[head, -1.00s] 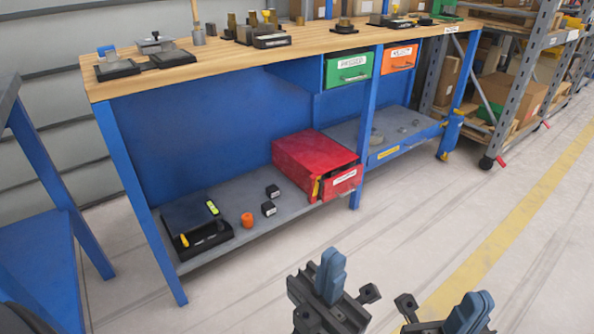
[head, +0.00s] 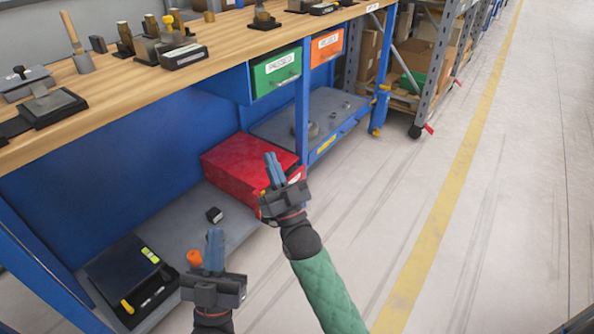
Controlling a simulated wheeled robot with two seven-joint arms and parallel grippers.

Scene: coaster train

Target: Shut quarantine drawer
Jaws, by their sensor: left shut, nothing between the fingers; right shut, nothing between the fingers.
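A red box (head: 240,160) stands on the lower grey shelf (head: 195,222) of the workbench. Its labelled front, which I take to be the quarantine drawer, faces right toward the aisle. That front is mostly hidden behind my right gripper, so I cannot tell how far the drawer stands out. My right gripper (head: 274,168) is shut and empty, in front of the red box's front; I cannot tell whether it touches. My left gripper (head: 214,250) is shut and empty, lower and further left, in front of the shelf edge.
Green (head: 276,72) and orange (head: 327,46) labelled drawers hang under the bench top (head: 120,95). A blue leg (head: 302,95) stands just beyond the red box. The floor at right is clear.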

